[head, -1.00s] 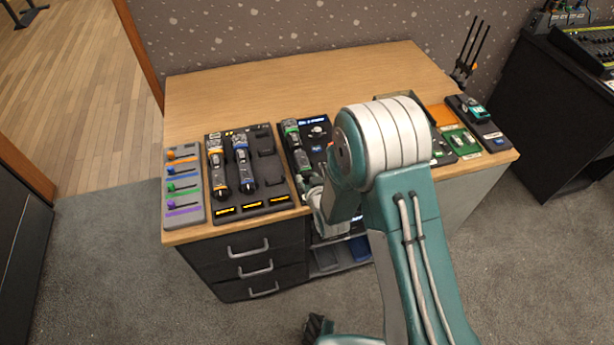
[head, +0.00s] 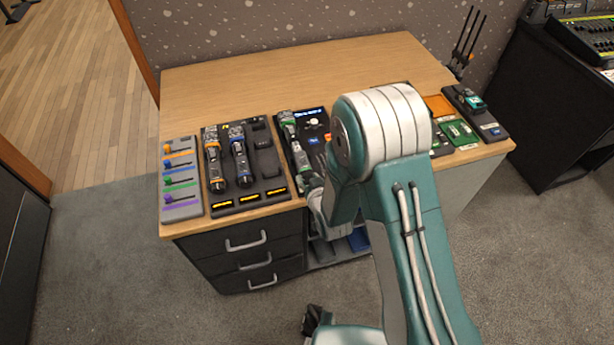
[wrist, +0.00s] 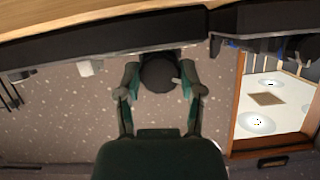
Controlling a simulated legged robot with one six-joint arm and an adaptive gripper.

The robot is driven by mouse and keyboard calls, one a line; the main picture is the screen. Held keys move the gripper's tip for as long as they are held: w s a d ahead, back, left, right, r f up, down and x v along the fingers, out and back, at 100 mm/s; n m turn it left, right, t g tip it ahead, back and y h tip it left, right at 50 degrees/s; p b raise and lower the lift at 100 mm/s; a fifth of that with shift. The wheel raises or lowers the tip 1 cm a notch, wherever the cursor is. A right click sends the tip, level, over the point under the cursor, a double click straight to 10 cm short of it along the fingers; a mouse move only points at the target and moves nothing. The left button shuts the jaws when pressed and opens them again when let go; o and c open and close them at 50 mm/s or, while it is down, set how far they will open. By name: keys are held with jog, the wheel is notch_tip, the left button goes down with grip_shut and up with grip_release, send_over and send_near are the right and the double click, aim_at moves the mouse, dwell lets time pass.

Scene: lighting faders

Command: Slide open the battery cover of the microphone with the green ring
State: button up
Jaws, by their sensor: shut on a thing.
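The microphone with the green ring (head: 290,131) lies on a dark stand (head: 314,127) with a small lit display, near the middle of the desk's front part. Its near end is close to my gripper, which my forearm partly hides in the head view. In the wrist view my gripper (wrist: 160,84) is shut, its two fingers on either side of a dark round end (wrist: 158,73) that appears to be the microphone's. The battery cover cannot be made out, nor how far it is open.
Left of the stand, a charging dock (head: 266,170) holds a microphone with an orange ring (head: 213,160) and one with a blue ring (head: 240,158). A fader panel (head: 181,205) lies at the far left. Small trays lie at the right. The desk's back part (head: 270,78) is bare.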

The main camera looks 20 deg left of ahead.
jog(key=shift+s+d, duration=0.1)
jog(key=shift+s, duration=0.05)
jog(key=o, duration=1.2)
